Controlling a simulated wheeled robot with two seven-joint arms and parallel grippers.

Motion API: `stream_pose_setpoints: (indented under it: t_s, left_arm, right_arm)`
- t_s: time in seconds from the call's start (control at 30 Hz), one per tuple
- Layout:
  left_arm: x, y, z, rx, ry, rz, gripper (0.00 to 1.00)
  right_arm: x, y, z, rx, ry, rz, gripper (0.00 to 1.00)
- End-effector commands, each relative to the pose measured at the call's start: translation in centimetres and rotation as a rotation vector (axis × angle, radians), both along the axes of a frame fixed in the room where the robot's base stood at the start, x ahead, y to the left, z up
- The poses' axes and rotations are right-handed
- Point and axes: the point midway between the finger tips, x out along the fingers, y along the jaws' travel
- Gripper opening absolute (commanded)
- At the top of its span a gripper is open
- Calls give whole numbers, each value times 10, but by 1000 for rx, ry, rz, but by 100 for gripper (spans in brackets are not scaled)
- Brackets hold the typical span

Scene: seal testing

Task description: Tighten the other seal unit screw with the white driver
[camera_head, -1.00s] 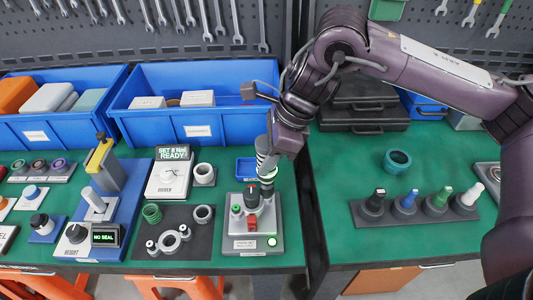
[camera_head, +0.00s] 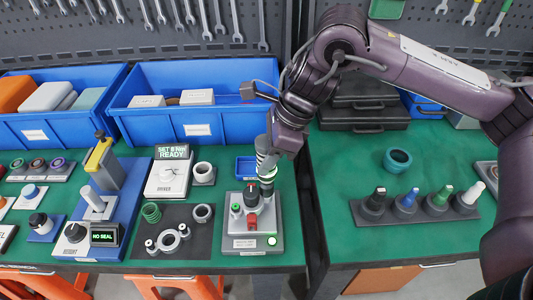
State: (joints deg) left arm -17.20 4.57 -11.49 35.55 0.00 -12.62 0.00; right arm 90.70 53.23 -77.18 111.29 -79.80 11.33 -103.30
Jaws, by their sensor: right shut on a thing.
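My right gripper (camera_head: 267,172) points down over the grey fixture (camera_head: 240,245). Whether the tool touches a screw is hidden. The driver station (camera_head: 158,188) reads "SET 8 Nm READY". My left gripper is not in view.
A dark mat (camera_head: 200,250) with rings and a flanged part lies left of the fixture. A blue test stand (camera_head: 138,185) reads "NO SEAL". Blue bins (camera_head: 195,130) stand behind. At right are a teal ring (camera_head: 397,161) and a rack (camera_head: 420,214) of coloured-tipped tools.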

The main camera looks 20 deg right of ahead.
Motion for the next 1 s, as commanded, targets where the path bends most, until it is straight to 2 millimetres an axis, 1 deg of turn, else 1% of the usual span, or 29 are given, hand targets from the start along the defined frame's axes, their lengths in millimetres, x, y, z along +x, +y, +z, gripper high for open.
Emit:
stream_pose_setpoints:
  t_s: [0.67,0.77,1.0]
  left_arm:
    - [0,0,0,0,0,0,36]
    - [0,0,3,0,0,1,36]
    - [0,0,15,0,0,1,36]
  right_arm:
    - [1,0,1,1,-3,0,8]
    - [1,0,5,2,-3,0,8]
    - [1,0,21,1,-3,0,8]
